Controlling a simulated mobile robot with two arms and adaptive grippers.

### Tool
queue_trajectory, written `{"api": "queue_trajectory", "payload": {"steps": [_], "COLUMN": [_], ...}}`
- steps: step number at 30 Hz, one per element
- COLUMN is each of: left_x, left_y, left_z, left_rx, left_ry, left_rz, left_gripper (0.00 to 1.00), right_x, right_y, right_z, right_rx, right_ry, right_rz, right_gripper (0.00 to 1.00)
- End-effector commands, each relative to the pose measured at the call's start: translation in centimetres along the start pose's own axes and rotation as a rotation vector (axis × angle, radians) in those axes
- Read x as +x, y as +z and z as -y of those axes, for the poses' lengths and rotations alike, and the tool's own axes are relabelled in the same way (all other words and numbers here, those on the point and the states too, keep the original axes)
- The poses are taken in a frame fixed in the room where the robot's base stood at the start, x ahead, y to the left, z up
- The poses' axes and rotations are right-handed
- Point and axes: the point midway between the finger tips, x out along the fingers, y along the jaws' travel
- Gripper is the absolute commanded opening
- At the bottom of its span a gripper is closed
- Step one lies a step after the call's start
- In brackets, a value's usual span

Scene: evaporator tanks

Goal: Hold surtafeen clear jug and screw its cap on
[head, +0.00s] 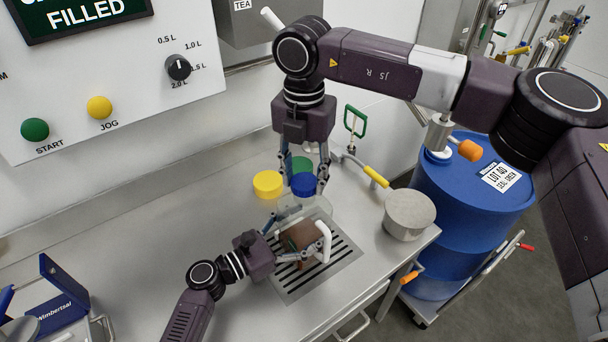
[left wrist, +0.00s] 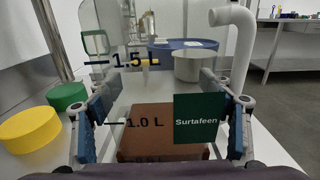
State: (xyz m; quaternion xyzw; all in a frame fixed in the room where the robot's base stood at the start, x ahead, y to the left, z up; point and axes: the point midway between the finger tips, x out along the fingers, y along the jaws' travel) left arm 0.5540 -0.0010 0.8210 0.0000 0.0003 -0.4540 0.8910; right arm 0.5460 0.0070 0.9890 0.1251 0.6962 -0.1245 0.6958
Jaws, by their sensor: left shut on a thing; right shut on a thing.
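The surtafeen clear jug (head: 291,213) stands upright over the drain grate, with brown contents low inside. Its green Surtafeen label (left wrist: 196,119) and its 1.0 L and 1.5 marks show in the left wrist view. Its white handle (head: 324,241) is on the right. My left gripper (head: 288,242) is shut around the jug's body, one finger on each side; both fingers show in the left wrist view (left wrist: 160,128). My right gripper (head: 304,172) points down and is shut on the blue cap (head: 303,185) above the jug's top. I cannot tell whether cap and neck touch.
A yellow cap (head: 268,184) and a green cap (head: 302,164) lie behind the jug. A grey pot (head: 409,214) stands right of the grate (head: 338,262). A blue drum (head: 455,199) is beyond the counter's right edge. The counter's left middle (head: 130,235) is clear.

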Motion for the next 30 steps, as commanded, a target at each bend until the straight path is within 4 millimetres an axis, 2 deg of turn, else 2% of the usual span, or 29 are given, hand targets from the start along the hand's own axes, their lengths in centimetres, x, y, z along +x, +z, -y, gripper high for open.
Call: {"api": "queue_trajectory", "payload": {"steps": [16, 17, 20, 23, 30], "left_x": [0.0, 0.0, 0.0, 0.0, 0.0], "left_y": [0.0, 0.0, 0.0, 0.0, 0.0], "left_z": [0.0, 0.0, 0.0, 0.0, 0.0], "left_rx": [0.000, 0.000, 0.000, 0.000, 0.000], "left_ry": [0.000, 0.000, 0.000, 0.001, 0.001], "left_rz": [0.000, 0.000, 0.000, 0.000, 0.000], "left_gripper": [0.30, 0.05, 0.05, 0.05, 0.05], "right_x": [1.1, 1.1, 1.1, 1.1, 1.1], "right_y": [0.0, 0.0, 0.0, 0.0, 0.1], "right_z": [0.0, 0.0, 0.0, 0.0, -0.1], "right_rx": [0.001, 0.001, 0.017, 0.097, 0.481], "right_ry": [0.000, 0.000, 0.000, 0.000, 0.001], "right_rz": [0.000, 0.000, 0.000, 0.000, 0.001], "right_gripper": [0.30, 0.30, 0.30, 0.30, 0.30]}}
